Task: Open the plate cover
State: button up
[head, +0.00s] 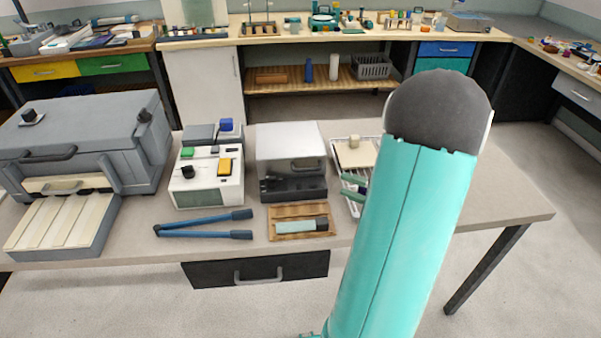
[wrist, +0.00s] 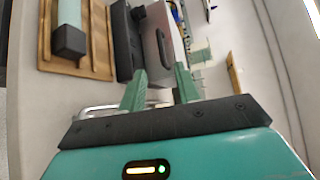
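The plate cover (head: 290,143) is a pale grey box-like lid with a handle on its front face. It sits down over a dark base (head: 296,188) in the middle of the table. In the wrist view the cover (wrist: 160,35) and its dark handle lie just beyond my fingertips. My gripper (head: 353,187) has two green fingers, held to the right of the cover and above a white wire rack. In the wrist view my gripper (wrist: 161,70) is open with nothing between its fingers. My arm hides part of the rack.
A wooden tray (head: 285,238) with a teal tool lies in front of the base. Blue-handled tongs (head: 205,222) lie to its left. A white control box (head: 208,180) and a large grey furnace (head: 85,140) stand further left. The table's right end is clear.

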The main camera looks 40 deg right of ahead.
jog(key=x, duration=1.3)
jog(key=shift+w, duration=0.1)
jog(key=shift+c, duration=0.3)
grip_shut()
